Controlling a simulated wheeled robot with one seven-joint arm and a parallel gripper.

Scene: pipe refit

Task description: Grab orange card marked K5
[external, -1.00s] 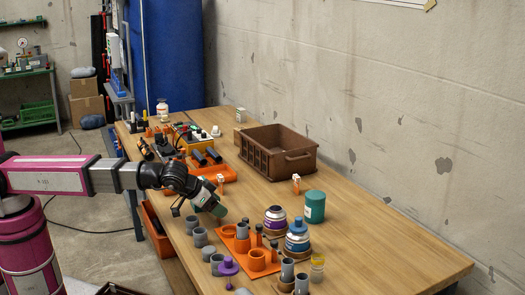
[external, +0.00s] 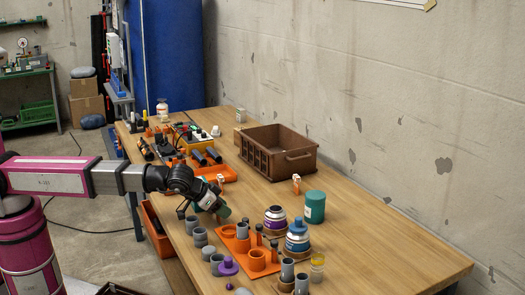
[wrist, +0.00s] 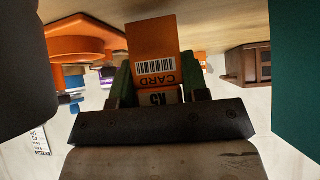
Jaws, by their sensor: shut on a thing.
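The orange card (wrist: 153,45) shows upside down in the wrist view, with a barcode, the word CARD and a marking that looks like K5 on its white label. My gripper (wrist: 158,88) is shut on it, with a green finger on each side. The card's lower part is hidden behind the dark gripper body. In the external view my gripper (external: 221,210) is low over the near-left part of the wooden table, and the card between its fingers cannot be made out there.
Grey cups (external: 199,237) and an orange tray with round holders (external: 257,260) stand close to my gripper. Jars (external: 297,236) and a teal canister (external: 315,206) are to the right. A brown crate (external: 262,158) stands behind. The table's right side is clear.

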